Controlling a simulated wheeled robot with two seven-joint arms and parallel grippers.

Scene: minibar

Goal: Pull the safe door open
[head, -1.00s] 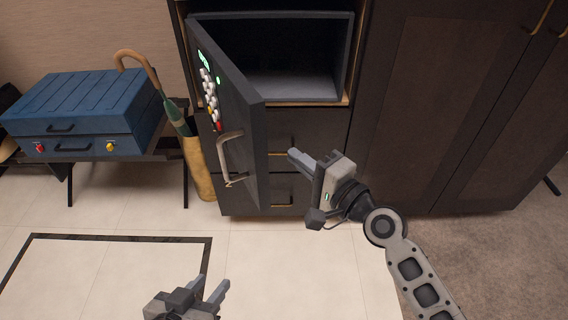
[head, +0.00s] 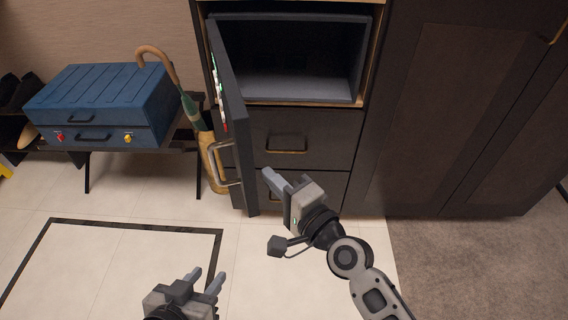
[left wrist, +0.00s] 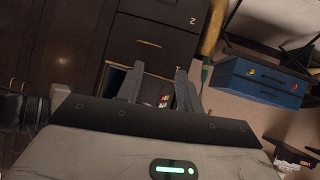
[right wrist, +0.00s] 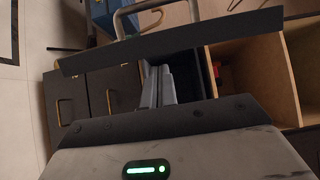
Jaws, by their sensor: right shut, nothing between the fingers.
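The dark safe door (head: 232,125) is swung wide open on its left hinge and shows nearly edge-on in the head view. Its keypad and metal handle (head: 226,165) are on the left, outer face. The safe's grey interior (head: 295,72) is exposed. My right gripper (head: 273,177) is shut and empty, to the right of the door's lower free edge, on its inner side. In the right wrist view the door (right wrist: 170,41) crosses just beyond the shut fingers; I cannot tell whether they touch. My left gripper (head: 206,281) is open and empty, low over the floor.
Drawers (head: 286,139) sit below the safe. A blue case (head: 100,100) on a rack and an umbrella (head: 188,105) in a stand are left of the door. A tall cabinet (head: 455,110) stands to the right. The tiled floor in front is clear.

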